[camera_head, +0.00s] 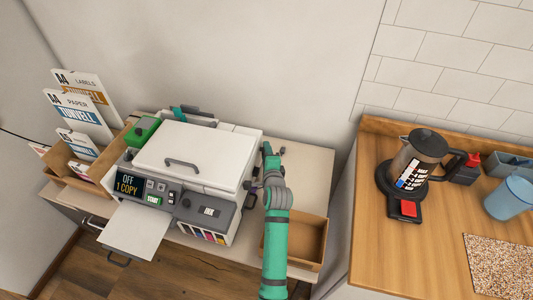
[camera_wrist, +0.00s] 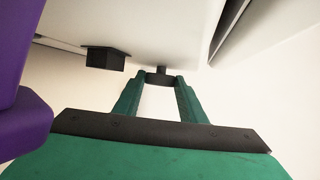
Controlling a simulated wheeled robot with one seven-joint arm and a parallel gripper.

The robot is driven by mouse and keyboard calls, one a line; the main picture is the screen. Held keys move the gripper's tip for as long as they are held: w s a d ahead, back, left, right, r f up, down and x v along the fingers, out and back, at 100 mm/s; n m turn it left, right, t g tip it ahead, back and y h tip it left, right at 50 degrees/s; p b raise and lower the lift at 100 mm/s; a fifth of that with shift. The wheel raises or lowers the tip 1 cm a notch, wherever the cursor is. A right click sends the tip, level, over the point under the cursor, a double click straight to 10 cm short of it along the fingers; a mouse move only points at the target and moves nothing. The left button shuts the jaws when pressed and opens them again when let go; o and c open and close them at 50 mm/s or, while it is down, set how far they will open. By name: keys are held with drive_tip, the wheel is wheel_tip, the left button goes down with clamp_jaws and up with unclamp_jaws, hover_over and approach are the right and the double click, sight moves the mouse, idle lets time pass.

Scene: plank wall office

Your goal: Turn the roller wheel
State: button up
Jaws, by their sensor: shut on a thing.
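A white printer (camera_head: 195,153) stands on a low cabinet, its display reading OFF and 1 COPY. My gripper (camera_wrist: 161,79) is at the printer's right side. In the wrist view its two green fingers are shut on a small dark round part on a short stem, which looks like the roller wheel (camera_wrist: 159,76). The fingertips hide much of the wheel's edges, and its turn angle cannot be told. A separate dark angular knob (camera_wrist: 103,58) sticks out of the same pale side, left of the fingers. In the head view my arm hides the contact.
An open wooden box (camera_head: 310,240) sits on the cabinet right of my arm. A wooden counter (camera_head: 440,230) farther right bears a coffee pot (camera_head: 418,158) and a blue cup (camera_head: 508,199). A paper holder (camera_head: 70,168) stands left of the printer; a sheet (camera_head: 133,232) juts from its front.

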drive_tip(key=shift+a, duration=0.1)
drive_tip(key=o, duration=1)
drive_tip(key=shift+s, duration=0.1)
drive_tip(key=v, duration=1)
drive_tip(key=shift+s+r, duration=0.15)
drive_tip(key=shift+s, duration=0.2)
